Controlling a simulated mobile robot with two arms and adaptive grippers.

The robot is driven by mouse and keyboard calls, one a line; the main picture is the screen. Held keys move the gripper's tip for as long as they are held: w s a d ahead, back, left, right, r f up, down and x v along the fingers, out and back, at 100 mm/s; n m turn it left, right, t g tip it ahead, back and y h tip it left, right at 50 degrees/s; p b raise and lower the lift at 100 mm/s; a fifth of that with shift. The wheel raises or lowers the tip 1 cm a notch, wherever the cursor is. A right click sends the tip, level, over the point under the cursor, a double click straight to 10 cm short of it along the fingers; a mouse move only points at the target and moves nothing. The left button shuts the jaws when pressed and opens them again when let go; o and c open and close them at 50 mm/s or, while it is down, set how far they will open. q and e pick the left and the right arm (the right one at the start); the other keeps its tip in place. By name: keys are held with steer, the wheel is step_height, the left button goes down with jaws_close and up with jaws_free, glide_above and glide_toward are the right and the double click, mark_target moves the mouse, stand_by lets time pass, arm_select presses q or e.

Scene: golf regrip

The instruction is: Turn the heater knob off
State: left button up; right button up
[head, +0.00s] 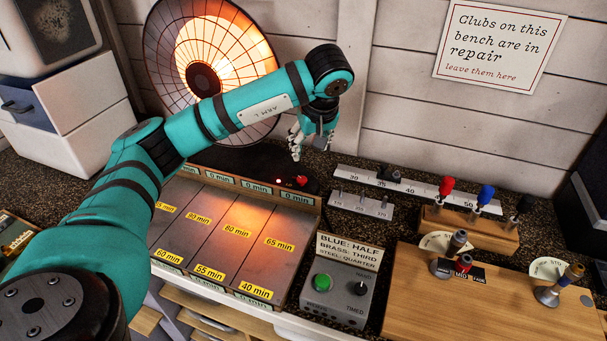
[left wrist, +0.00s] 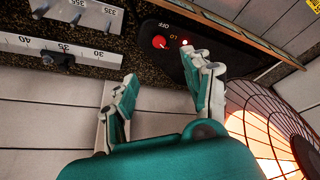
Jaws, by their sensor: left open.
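The heater (head: 177,62) is a round caged dish glowing orange at the back, with a dark base below it. Its red knob (head: 301,181) sits at the right end of the base, with a lit red indicator (head: 278,181) beside it. In the left wrist view the knob (left wrist: 159,42) shows near "OFF" and "LO" labels; I cannot tell where it points. My left gripper (head: 311,148) hangs above and behind the knob, open and empty. In the left wrist view its fingers (left wrist: 163,70) are spread and the knob shows beyond the gap, apparently untouched. My right gripper is out of view.
A panel with minute labels (head: 230,240) lies in front of the heater. A control box (head: 338,300) with a green button stands right of it. Scale rulers (head: 420,190) and a rack of coloured-handled tools (head: 470,232) are to the right. The plank wall is close behind my gripper.

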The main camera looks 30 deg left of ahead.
mark_target(302, 179)
arm_select(q)
steer(key=p+x, duration=0.3)
steer(key=x, duration=1.2)
steer(key=shift+f, duration=0.1)
steer(key=shift+c, duration=0.3)
jaws_close()
steer(key=shift+w, duration=0.1)
